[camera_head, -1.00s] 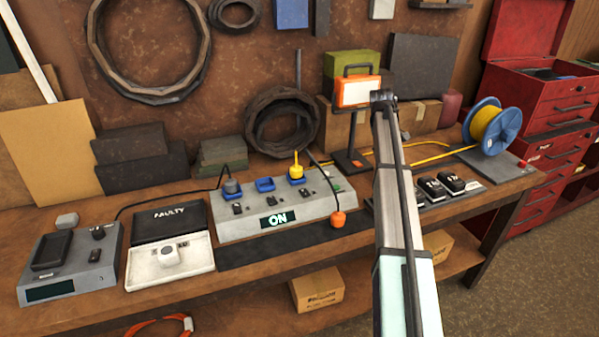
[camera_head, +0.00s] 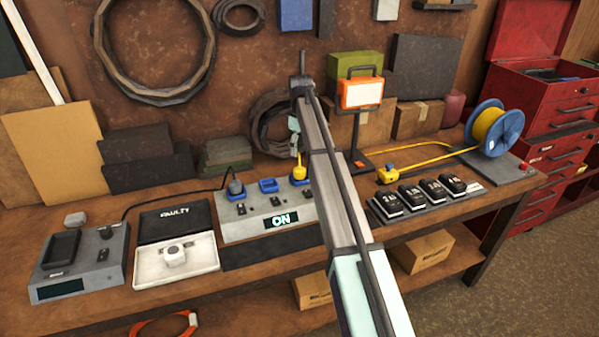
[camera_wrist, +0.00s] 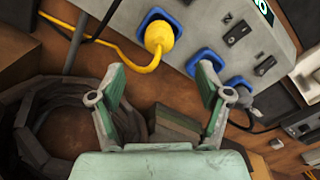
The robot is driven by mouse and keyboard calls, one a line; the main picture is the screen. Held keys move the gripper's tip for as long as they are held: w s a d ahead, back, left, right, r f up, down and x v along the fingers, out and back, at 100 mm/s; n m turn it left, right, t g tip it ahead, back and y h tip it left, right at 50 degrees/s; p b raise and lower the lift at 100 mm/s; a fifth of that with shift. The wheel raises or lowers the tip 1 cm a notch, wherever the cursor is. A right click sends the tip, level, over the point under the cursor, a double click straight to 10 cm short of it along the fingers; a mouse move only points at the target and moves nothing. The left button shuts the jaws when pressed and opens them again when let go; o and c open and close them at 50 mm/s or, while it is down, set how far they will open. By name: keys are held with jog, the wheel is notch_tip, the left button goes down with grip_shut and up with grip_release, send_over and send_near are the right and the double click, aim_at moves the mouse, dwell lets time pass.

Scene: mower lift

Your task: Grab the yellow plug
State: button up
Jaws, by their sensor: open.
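The yellow plug (camera_head: 298,169) sits upright in a blue socket at the right end of the grey power box (camera_head: 236,228). In the wrist view the yellow plug (camera_wrist: 159,36) is beyond my fingertips, near the top middle, with its yellow cable running left. My gripper (camera_wrist: 160,82) is open, with nothing between its green fingers. In the head view my gripper (camera_head: 294,132) is small and partly hidden by my arm, just above the plug. The plug and gripper look apart. The right part of the box is hidden behind my arm.
A grey plug (camera_head: 235,187) with a black cable fills the box's left socket; the middle blue socket (camera_head: 268,185) is empty. An orange work lamp (camera_head: 360,93) stands right of my arm. Black coiled hose (camera_head: 270,135) is close behind. A yellow cable reel (camera_head: 495,127) stands far right.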

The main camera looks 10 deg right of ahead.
aim_at(299, 168)
notch_tip(299, 168, down, 5)
jog(key=shift+f+p, duration=0.15)
jog(key=shift+p, duration=0.5)
jog(key=shift+w+a+f+p, duration=0.1)
jog(key=shift+f+p, duration=0.6)
jog(key=shift+f, duration=0.65)
jog(key=shift+w+a+f+p, duration=0.1)
jog(key=shift+f+p, duration=0.55)
jog(key=shift+f, duration=0.65)
jog(key=c, duration=1.3)
